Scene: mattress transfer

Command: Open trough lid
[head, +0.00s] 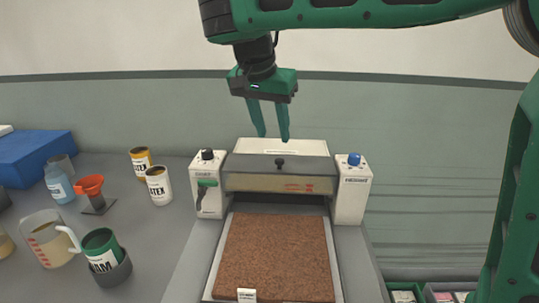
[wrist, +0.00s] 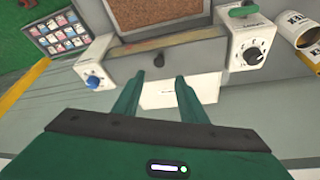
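The trough sits across the back of the machine, between two white side housings. Its grey lid (head: 255,162) lies flat across the top and looks closed, with a small black knob (head: 280,163) in its middle. A yellowish front strip (head: 262,183) shows below the lid. My gripper (head: 273,137) is above and behind the lid, pointing down, its two green fingers apart with nothing between them. In the wrist view, the knob (wrist: 159,60) appears just beyond the fingertips (wrist: 160,76), near the middle of the gap; the fingers do not hold it.
The left housing (head: 208,185) has a black dial and green lever; the right housing (head: 354,190) has a blue knob. A brown cork-like slab (head: 275,255) lies in front of the trough. Cans (head: 159,186), a jug (head: 48,238) and a red funnel (head: 89,185) stand left.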

